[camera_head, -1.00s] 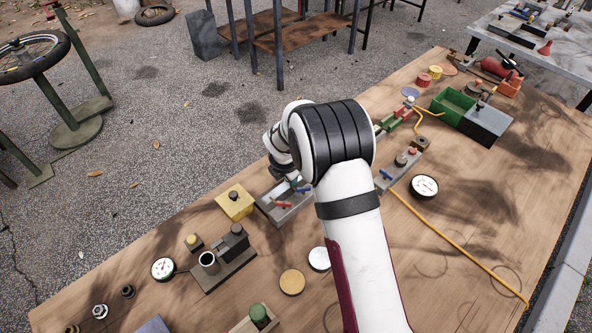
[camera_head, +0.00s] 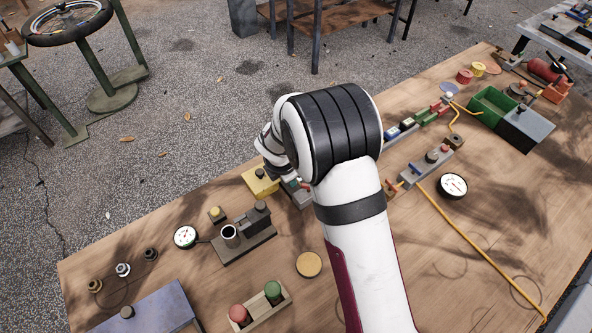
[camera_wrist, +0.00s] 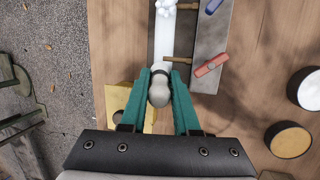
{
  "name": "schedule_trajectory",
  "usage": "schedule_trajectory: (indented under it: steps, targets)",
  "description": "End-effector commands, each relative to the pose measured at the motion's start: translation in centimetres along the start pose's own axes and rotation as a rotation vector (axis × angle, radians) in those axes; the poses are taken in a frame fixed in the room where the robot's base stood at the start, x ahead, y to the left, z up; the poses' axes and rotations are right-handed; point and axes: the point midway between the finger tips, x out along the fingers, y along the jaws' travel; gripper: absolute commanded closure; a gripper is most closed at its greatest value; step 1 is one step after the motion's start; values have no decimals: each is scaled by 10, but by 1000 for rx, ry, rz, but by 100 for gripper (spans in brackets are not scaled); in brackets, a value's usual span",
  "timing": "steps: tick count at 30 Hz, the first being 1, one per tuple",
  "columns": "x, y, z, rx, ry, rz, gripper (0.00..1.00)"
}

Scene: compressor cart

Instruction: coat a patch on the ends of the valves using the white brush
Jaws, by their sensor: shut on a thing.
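In the wrist view, my gripper (camera_wrist: 160,92) has teal fingers shut on the white brush (camera_wrist: 163,40), gripped near its rounded pale end. Its white tip (camera_wrist: 166,6) points to the top of the picture. The grey valve block (camera_wrist: 208,50) lies just right of the brush. It carries a red-handled valve (camera_wrist: 211,66) and a blue-handled valve (camera_wrist: 213,5). Brass valve ends (camera_wrist: 178,58) stick out left, close beside the brush; I cannot tell whether they touch. In the head view, my arm hides the gripper and most of the block.
A yellow block (camera_head: 258,182) is beside the valve block, partly under my gripper in the wrist view. A tan-lidded tin (camera_head: 309,264), a rack with red and green knobs (camera_head: 262,308) and a gauge (camera_head: 185,237) stand nearby.

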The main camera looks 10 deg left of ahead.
Motion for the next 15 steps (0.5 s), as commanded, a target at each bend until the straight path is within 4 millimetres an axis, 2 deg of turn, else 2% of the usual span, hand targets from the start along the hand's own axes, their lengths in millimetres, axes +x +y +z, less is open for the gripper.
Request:
schedule_trajectory:
  steps: [3,15]
  targets:
    - [-18,6,6,4,0,5,100]
    - [-51,14,14,2,1,4,100]
